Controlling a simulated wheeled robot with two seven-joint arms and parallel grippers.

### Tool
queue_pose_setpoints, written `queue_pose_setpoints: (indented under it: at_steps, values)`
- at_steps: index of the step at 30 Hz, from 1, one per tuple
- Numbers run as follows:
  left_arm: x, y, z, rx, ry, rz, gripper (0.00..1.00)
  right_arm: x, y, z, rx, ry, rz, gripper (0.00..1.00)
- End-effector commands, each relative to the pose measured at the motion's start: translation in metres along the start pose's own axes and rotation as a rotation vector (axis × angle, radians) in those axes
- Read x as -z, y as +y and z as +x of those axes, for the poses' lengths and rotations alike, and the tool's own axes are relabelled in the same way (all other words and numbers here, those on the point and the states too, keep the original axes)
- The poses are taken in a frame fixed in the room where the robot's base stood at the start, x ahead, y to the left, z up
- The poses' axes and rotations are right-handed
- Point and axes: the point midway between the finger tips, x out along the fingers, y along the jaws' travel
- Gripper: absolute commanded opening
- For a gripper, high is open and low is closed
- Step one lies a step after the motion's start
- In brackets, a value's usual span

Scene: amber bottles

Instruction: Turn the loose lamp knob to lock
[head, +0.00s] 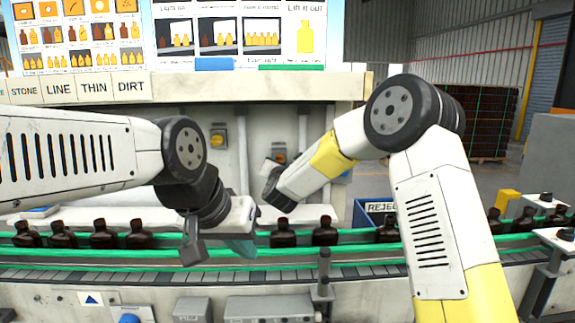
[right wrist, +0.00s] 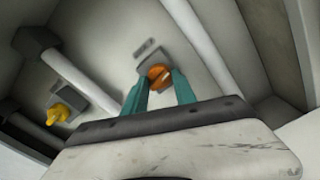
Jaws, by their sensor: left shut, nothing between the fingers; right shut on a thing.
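An orange knob (right wrist: 157,72) sits on a grey box on the pale back panel. In the right wrist view my right gripper (right wrist: 160,90) has its teal fingers on either side of the knob, shut on it. In the head view the orange knob (head: 280,159) shows small, beside my right wrist, which hides part of that spot. The angle of the knob is too small to read. My left gripper (head: 240,249) is shut and empty, low over the near green rail of the conveyor, well away from the knob.
A yellow knob (head: 217,140) on another grey box is left of the orange one; it also shows in the right wrist view (right wrist: 60,114). Pale vertical pipes run beside the boxes. Amber bottles (head: 104,235) line the conveyor. A blue REJECT bin (head: 365,214) stands behind it.

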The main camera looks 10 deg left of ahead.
Motion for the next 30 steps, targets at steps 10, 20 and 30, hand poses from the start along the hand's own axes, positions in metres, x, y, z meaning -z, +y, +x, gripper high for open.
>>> queue_pose_setpoints:
  at_steps: [10, 20, 30]
  values:
    - [0.0, 0.0, 0.0, 0.0, 0.0, 0.0, 0.0, -0.0002, -0.0001, 0.0, 0.001, 0.0, 0.128, 0.0]
    - [0.0, 0.0, 0.0, 0.0, 0.0, 0.0, 0.0, -0.0001, -0.0001, 0.0, 0.001, 0.0, 0.146, 0.0]
    - [0.0, 0.0, 0.0, 0.0, 0.0, 0.0, 0.0, 0.0, 0.0, 0.0, 0.001, 0.0, 0.145, 0.54]
